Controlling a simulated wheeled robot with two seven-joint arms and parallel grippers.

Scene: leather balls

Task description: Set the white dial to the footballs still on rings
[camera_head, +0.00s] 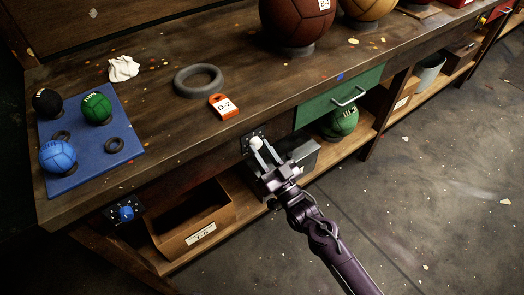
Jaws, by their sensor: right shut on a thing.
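The white dial (256,143) sits on a dark plate on the front of the bench. My right gripper (258,151) is shut on it; its fingers partly hide the dial, and I cannot read its setting. My left gripper is not in view. On the bench top, a large brown ball (297,20) and a tan ball (367,8) rest on grey rings, both cut off by the top edge. A green ball (340,121) lies on the lower shelf.
A blue board (100,171) holds small black, green and blue balls and empty small rings. A blue dial (126,213) sits on the bench front at left. A cardboard box (205,238) and a grey bucket (429,71) stand on the lower shelf. A green drawer (318,109) is beside my right gripper.

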